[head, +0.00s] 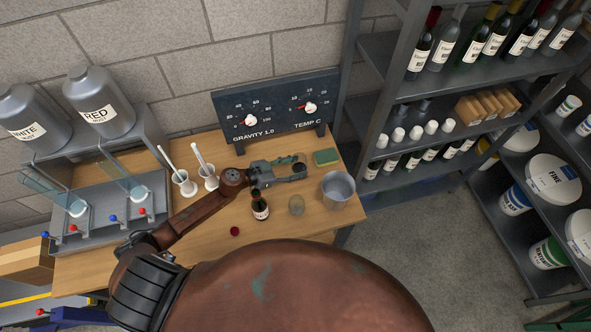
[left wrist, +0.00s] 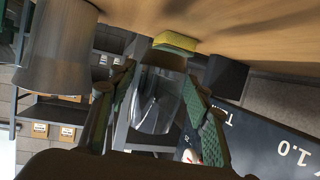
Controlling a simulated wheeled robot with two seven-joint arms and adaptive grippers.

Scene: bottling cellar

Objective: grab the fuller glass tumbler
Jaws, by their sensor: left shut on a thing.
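My left gripper (head: 292,171) reaches over the back of the wooden table, in front of the gauge panel. In the left wrist view its green-padded fingers (left wrist: 155,112) are shut on a clear glass tumbler (left wrist: 152,100), which sits between them. I cannot tell its fill level, or whether its base touches the table. A second glass tumbler (head: 296,204) stands on the table nearer to me, apart from the gripper; its fill level is too small to read. My right gripper is not in view.
A metal pot (head: 337,189) stands right of the tumblers, and a green-yellow sponge (head: 327,157) lies behind it. A dark bottle (head: 260,209) and a red round thing (head: 235,231) are left of the free tumbler. Two white cylinders (head: 185,185) stand farther left. The gauge panel (head: 277,103) stands behind.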

